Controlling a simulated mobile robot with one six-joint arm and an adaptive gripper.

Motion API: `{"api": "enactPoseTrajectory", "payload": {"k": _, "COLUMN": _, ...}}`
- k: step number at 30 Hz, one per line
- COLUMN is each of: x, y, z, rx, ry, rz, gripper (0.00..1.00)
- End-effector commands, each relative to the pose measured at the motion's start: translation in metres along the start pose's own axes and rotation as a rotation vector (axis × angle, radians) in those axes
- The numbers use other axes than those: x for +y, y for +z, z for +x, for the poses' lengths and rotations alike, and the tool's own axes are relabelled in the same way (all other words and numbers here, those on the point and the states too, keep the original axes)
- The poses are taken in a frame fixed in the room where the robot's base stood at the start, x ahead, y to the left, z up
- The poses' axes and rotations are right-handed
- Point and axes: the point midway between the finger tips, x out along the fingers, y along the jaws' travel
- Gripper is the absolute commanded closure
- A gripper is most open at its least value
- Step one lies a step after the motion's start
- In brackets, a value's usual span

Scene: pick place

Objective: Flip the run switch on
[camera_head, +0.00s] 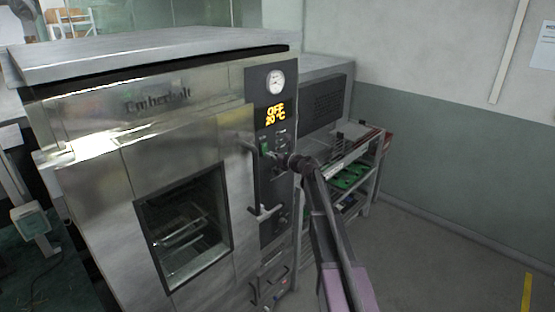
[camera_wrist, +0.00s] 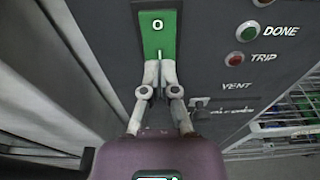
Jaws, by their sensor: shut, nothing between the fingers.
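The run switch is a green rocker (camera_wrist: 158,36) marked "O" at its top in the wrist view, set in the oven's dark control panel (camera_wrist: 215,40). In the head view the green switch (camera_head: 264,147) shows just below the display, which reads "OFF 20 °C". My gripper (camera_wrist: 160,68) is shut and empty, with its fingertips at the lower part of the switch, hiding its bottom end. I cannot tell whether they touch it. In the head view my gripper (camera_head: 272,156) is at the panel, close to the switch.
DONE and TRIP lamps (camera_wrist: 246,32) and a VENT control (camera_wrist: 203,106) lie right of the switch. A shelf rack (camera_head: 360,165) stands to the right; the floor beyond is clear.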

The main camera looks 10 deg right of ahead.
Motion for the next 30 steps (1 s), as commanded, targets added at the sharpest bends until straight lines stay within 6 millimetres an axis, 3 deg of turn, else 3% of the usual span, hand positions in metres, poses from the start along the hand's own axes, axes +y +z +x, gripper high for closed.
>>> {"api": "enactPoseTrajectory", "payload": {"k": 19, "x": -0.001, "y": -0.002, "z": 0.017, "rx": 0.0, "ry": 0.0, "rz": 0.0, "gripper": 1.0}}
{"api": "enactPoseTrajectory", "payload": {"k": 30, "x": -0.001, "y": -0.002, "z": 0.012, "rx": 0.0, "ry": -0.001, "rz": 0.0, "gripper": 1.0}}
